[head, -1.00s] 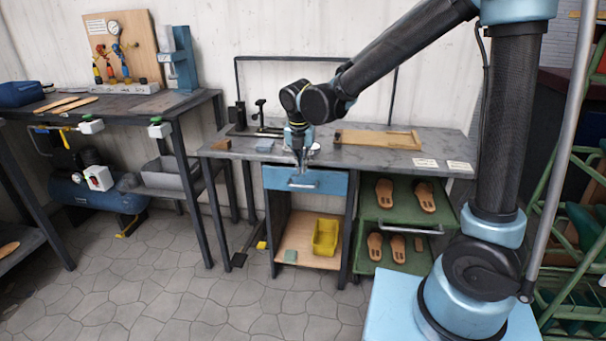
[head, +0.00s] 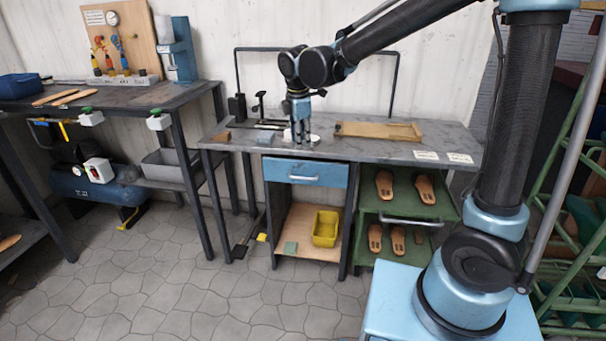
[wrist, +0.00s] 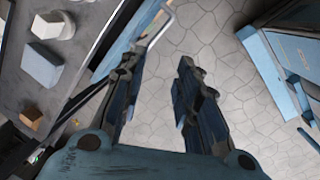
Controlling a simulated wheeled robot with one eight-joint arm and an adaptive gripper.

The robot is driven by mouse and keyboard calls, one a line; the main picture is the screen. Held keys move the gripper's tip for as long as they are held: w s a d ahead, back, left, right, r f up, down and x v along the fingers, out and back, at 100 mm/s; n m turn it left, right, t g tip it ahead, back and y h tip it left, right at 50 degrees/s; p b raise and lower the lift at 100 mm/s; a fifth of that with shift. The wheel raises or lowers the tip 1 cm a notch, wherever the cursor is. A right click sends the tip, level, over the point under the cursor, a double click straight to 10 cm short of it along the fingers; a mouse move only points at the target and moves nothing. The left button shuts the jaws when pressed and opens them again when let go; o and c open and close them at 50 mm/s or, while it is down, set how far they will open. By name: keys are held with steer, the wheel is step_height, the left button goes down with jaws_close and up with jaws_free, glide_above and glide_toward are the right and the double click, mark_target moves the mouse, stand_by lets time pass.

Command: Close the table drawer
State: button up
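The table drawer (head: 305,173) has a blue front with a pale bar handle (head: 303,179) and sits under the grey worktop (head: 370,155). In the head view its front looks close to flush with the worktop; any small gap is hard to tell. My gripper (head: 300,138) points down above and behind the handle, near the worktop's front edge. In the wrist view the handle (wrist: 157,27) shows beyond the left finger. There my gripper (wrist: 158,64) has its fingers apart with only floor between them. The left finger hides part of the drawer front.
On the worktop are a wooden tray (head: 378,131), a grey-blue block (head: 266,138) and a small wooden block (head: 221,136). Below the drawer, a yellow bin (head: 326,229) stands on a shelf. Green sandal trays (head: 408,207) are at the right. Floor in front is clear.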

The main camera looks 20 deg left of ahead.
mark_target(303, 178)
steer(key=w+f+m, duration=0.1)
steer(key=f, duration=0.4)
steer(key=w+f+m, duration=0.1)
steer(key=f+m, duration=0.1)
steer(key=f, duration=0.3)
steer(key=w+f+m, duration=0.1)
steer(key=f+m, duration=0.1)
steer(key=f, duration=0.3)
steer(key=shift+w+a+f, duration=0.35)
steer(key=shift+c, duration=0.2)
jaws_close()
